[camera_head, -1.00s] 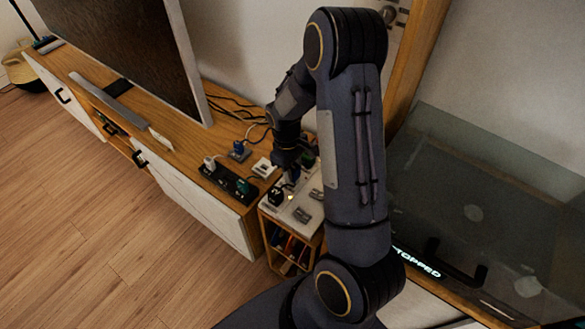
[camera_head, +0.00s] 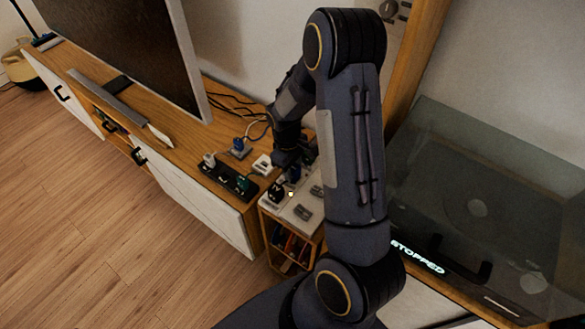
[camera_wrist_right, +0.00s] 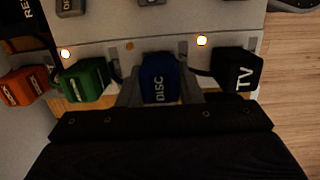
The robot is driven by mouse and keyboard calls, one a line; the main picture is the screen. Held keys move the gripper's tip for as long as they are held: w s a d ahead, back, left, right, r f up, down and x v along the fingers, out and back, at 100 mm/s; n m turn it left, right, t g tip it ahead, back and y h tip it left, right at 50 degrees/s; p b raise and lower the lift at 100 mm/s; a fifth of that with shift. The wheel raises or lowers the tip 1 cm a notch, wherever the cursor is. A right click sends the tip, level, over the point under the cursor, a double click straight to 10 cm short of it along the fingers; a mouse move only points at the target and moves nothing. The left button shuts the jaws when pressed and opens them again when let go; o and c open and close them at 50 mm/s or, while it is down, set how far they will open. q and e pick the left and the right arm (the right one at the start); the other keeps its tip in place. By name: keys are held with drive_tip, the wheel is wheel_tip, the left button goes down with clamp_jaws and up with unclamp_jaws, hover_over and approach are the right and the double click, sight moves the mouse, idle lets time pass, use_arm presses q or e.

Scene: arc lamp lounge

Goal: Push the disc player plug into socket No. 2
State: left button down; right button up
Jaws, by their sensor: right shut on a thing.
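The blue disc player plug (camera_wrist_right: 158,80), marked DISC, is between the fingers of my right gripper (camera_wrist_right: 158,92) in the right wrist view. The gripper is shut on it. The plug is at the edge of the white socket panel (camera_wrist_right: 102,30); I cannot tell how deep it sits. A black plug marked TV (camera_wrist_right: 238,72) is to its right, and a green plug (camera_wrist_right: 85,80) to its left. In the head view my right gripper (camera_head: 287,162) is over the white socket box (camera_head: 303,199), with the blue plug (camera_head: 294,174) below it. My left gripper is not in view.
An orange plug (camera_wrist_right: 24,86) is at the left in the wrist view. A black power strip (camera_head: 226,177) lies on the wooden TV cabinet (camera_head: 180,142), with cables behind. A turntable with a glass lid (camera_head: 490,205) stands to the right, its display reading STOPPED.

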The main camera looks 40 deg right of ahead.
drive_tip(key=shift+f, duration=0.3)
drive_tip(key=o, duration=1.1)
drive_tip(key=shift+r, duration=0.1)
drive_tip(key=r+p, duration=0.4)
drive_tip(key=r, duration=0.1)
drive_tip(key=w+r+p, duration=0.1)
drive_tip(key=r+p, duration=0.1)
drive_tip(key=r, duration=0.1)
drive_tip(key=shift+a+r, duration=0.1)
drive_tip(key=shift+a, duration=0.05)
